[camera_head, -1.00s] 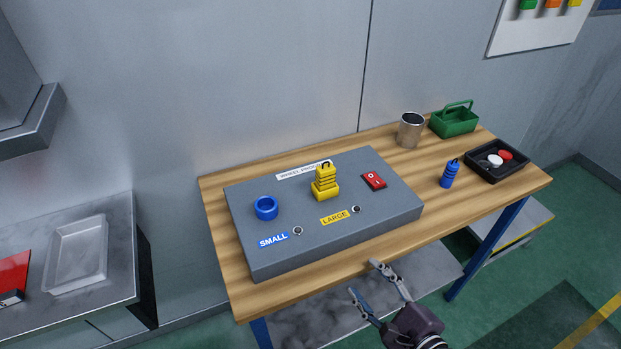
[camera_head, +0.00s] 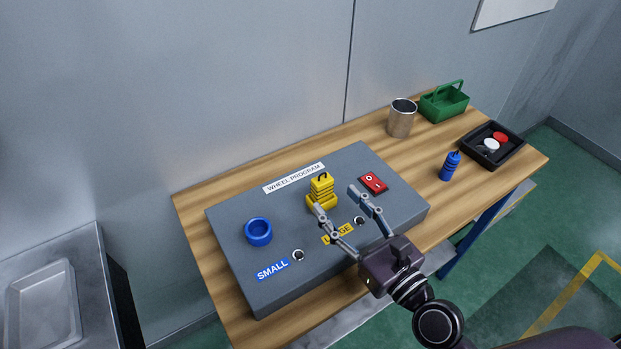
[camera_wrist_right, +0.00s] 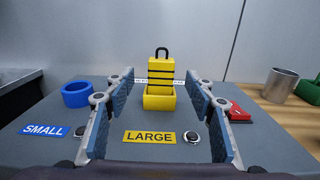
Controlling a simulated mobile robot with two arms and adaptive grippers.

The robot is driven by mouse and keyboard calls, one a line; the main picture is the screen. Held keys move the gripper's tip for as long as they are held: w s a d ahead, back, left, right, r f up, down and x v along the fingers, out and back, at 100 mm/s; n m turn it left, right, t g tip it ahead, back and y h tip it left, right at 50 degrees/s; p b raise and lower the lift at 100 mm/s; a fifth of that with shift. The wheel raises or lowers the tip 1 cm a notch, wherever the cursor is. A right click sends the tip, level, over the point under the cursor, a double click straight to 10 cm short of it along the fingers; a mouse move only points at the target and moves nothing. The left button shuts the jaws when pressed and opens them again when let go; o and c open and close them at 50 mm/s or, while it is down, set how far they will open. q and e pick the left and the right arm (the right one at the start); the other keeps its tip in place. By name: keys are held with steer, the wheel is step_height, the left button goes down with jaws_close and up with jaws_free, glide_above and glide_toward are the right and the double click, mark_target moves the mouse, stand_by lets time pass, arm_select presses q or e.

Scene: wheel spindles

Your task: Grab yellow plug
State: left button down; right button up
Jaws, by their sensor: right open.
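The yellow plug (camera_head: 322,185) is ribbed with a dark loop on top. It stands upright in a yellow square socket (camera_head: 312,204) on the grey panel. In the right wrist view the plug (camera_wrist_right: 161,75) is centred between the fingers and beyond their tips, above its socket (camera_wrist_right: 160,101). My right gripper (camera_head: 336,199) is open and empty over the panel, just in front of the plug, apart from it as far as I can tell. The right gripper's two fingers also frame the right wrist view (camera_wrist_right: 160,85). My left gripper is not in view.
The grey panel (camera_head: 235,272) carries a blue ring socket (camera_head: 258,231), a red switch (camera_head: 373,182) and two small buttons. A blue plug (camera_head: 450,166), metal cup (camera_head: 401,118), green basket (camera_head: 444,102) and black tray (camera_head: 478,157) stand to the right on the wooden table.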

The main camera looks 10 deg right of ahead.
mark_target(326, 187)
steer(key=shift+w+a+r, duration=0.15)
steer(key=shift+w+a, duration=0.05)
steer(key=shift+w, duration=0.2)
steer(key=shift+w+r+p, duration=0.1)
steer(key=shift+w+p, duration=0.1)
steer(key=shift+p, duration=0.15)
steer(key=shift+w+a+r+p, duration=0.15)
steer(key=shift+w+a+p, duration=0.15)
steer(key=shift+w, duration=0.3)
steer(key=p+x, duration=0.1)
steer(key=x, duration=0.2)
steer(key=shift+w, duration=0.4)
steer(key=shift+w+a+f, duration=0.15)
steer(key=shift+w+f, duration=0.05)
steer(key=shift+f, duration=0.05)
steer(key=c, duration=1.1)
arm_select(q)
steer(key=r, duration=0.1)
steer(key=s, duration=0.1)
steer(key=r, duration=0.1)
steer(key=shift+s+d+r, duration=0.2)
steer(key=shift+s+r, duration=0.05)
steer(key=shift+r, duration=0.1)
arm_select(e)
steer(key=shift+c, duration=0.8)
